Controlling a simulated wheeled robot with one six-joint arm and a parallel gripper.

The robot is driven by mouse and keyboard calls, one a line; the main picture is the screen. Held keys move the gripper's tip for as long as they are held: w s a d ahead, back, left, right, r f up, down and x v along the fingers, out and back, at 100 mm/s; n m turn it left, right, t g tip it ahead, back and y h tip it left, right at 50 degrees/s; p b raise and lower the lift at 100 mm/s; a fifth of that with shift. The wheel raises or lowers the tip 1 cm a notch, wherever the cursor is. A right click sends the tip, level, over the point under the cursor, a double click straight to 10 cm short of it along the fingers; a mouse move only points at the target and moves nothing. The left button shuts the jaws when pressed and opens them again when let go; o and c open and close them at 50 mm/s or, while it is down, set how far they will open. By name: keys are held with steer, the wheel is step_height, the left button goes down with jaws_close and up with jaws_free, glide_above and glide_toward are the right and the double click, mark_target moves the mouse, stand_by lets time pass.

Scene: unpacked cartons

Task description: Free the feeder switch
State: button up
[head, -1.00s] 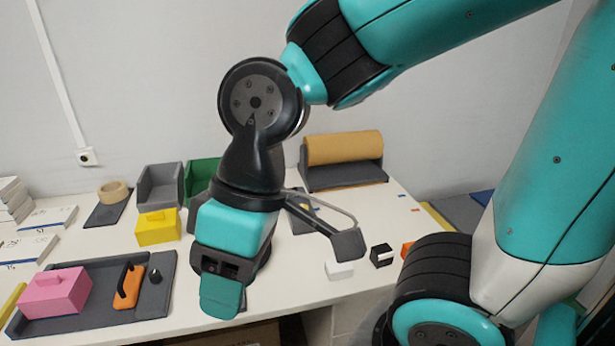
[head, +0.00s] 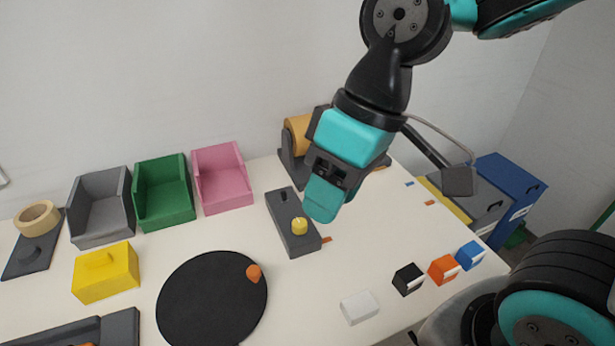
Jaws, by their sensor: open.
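A dark grey slab (head: 280,207) with a yellow round knob (head: 299,225) at its near end and a small dark piece at its far end lies mid-table. It may be the feeder switch; no label shows. My gripper (head: 324,198) is in the air in front of the slab's right side, tilted down. Its jaws are open, but the gap faces away and I see nothing held. A black round disc (head: 205,305) with an orange knob (head: 253,273) on its right edge lies left of the slab.
Grey (head: 101,208), green (head: 164,195) and pink (head: 222,180) bins stand behind. A yellow block (head: 104,272) sits front left. White (head: 359,307), black (head: 408,279), orange (head: 443,269) and blue (head: 470,255) blocks line the front right. The table right of the slab is mostly clear.

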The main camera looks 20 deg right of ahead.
steer(key=w+f+b, duration=0.1)
steer(key=w+b, duration=0.1)
steer(key=w, duration=0.9)
steer(key=m+h+b, duration=0.3)
glide_above(283, 191)
steer(key=w+d, duration=0.1)
steer(key=d, duration=0.1)
step_height(283, 191, down, 14)
steer(key=f, duration=0.5)
steer(key=a+f+p, duration=0.1)
steer(key=f, duration=0.5)
steer(key=f+p, duration=0.1)
steer(key=f, duration=0.4)
steer(key=shift+s+a+f, duration=0.25)
steer(key=shift+s+a, duration=0.1)
steer(key=shift+s, duration=0.05)
jaws_close()
